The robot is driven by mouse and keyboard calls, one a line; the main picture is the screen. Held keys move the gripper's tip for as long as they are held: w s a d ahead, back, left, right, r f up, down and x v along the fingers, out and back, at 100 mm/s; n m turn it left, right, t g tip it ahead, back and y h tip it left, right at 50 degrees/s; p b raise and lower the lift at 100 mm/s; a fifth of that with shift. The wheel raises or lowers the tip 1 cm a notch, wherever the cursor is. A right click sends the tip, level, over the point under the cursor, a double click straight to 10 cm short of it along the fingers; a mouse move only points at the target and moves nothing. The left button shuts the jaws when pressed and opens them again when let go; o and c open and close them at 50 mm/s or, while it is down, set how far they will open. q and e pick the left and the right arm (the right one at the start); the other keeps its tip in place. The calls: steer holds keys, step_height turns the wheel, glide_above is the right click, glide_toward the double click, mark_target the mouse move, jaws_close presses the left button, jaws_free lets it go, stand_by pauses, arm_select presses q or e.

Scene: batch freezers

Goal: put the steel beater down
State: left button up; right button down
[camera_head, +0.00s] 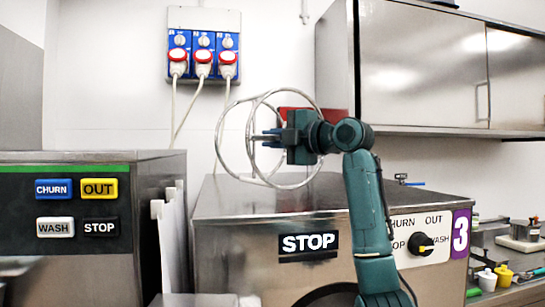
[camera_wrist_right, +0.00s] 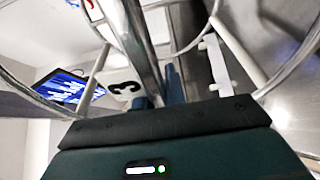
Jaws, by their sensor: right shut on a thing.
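The steel beater (camera_head: 249,128), a pair of thin pale metal hoops, is in the middle of the head view, over the top of the steel freezer (camera_head: 230,200) marked 3. My right gripper (camera_head: 266,138) is shut on the beater, with the hoops standing around the fingers. I cannot tell whether the lowest part of the hoops touches the freezer top. In the right wrist view, the gripper (camera_wrist_right: 160,92) shows from behind, and bars of the beater (camera_wrist_right: 97,62) spread out on both sides. My left gripper is not in view.
A second machine (camera_head: 75,280) with CHURN, OUT, WASH and STOP buttons stands at the left. White panels (camera_head: 172,235) stand in the gap. A steel cabinet (camera_head: 425,65) hangs at upper right. Red plugs in blue sockets (camera_head: 203,45) are on the wall. Small tubs (camera_head: 504,275) stand at lower right.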

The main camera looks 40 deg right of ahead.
step_height(320, 180, down, 3)
steer(key=shift+f, duration=0.1)
steer(key=shift+f, duration=0.15)
steer(key=c, duration=1.5)
jaws_free()
steer(key=shift+o, duration=0.2)
